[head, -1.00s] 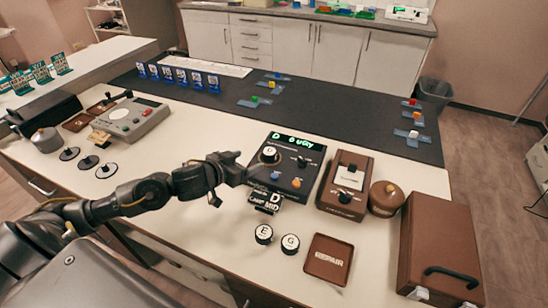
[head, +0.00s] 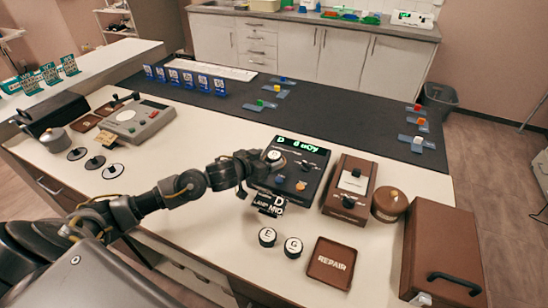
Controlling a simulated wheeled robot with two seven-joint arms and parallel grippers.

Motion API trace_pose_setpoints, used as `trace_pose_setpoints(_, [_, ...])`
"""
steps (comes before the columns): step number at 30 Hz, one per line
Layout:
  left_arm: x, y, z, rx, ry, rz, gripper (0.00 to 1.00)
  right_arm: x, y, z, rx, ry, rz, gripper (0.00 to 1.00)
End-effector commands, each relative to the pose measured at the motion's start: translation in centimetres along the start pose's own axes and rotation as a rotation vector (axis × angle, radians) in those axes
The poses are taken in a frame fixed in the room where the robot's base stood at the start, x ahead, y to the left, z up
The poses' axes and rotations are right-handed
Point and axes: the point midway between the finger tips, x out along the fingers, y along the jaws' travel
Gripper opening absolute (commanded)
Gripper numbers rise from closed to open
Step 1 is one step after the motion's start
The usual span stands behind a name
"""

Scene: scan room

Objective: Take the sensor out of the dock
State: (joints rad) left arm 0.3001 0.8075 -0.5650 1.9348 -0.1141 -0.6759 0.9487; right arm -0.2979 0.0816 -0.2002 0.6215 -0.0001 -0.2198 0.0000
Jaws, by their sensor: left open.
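The dock (head: 314,165) is a black box with a green lit display, standing on the white counter. The sensor (head: 276,156), a round piece with a white top, sits at the dock's left side. My left gripper (head: 264,163) is open right at the sensor, coming from the left. Its fingers partly hide the sensor's lower left edge, and I cannot tell whether they touch it. A black label card with a D (head: 269,206) stands in front of the dock. My right gripper is not in view.
Two loose sensors, E (head: 267,237) and G (head: 293,248), lie in front of the dock. A brown REPAIR tray (head: 331,262) is beside them. A brown device (head: 350,187), a round brown pot (head: 389,204) and a brown case (head: 440,250) stand to the right.

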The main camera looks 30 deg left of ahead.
Motion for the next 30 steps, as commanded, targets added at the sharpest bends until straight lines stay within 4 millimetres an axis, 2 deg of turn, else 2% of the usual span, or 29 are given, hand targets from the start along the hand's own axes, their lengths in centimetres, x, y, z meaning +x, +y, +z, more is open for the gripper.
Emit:
trace_pose_setpoints(3, [1.6,0.0,-0.1,-0.001,0.001,-0.002,0.70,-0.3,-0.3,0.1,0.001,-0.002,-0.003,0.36])
trace_pose_setpoints(6, [2.3,0.0,-0.1,-0.001,0.002,0.000,0.70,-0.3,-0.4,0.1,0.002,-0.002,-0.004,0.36])
trace_pose_setpoints(14, [2.5,0.0,0.0,0.000,0.001,0.000,0.69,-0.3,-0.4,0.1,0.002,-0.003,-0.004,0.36])
trace_pose_setpoints(25, [2.5,0.0,0.0,0.000,0.001,-0.001,0.20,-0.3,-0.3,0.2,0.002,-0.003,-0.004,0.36])
trace_pose_setpoints(30, [2.4,0.0,-0.1,0.000,0.001,-0.001,0.20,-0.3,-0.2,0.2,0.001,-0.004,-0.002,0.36])
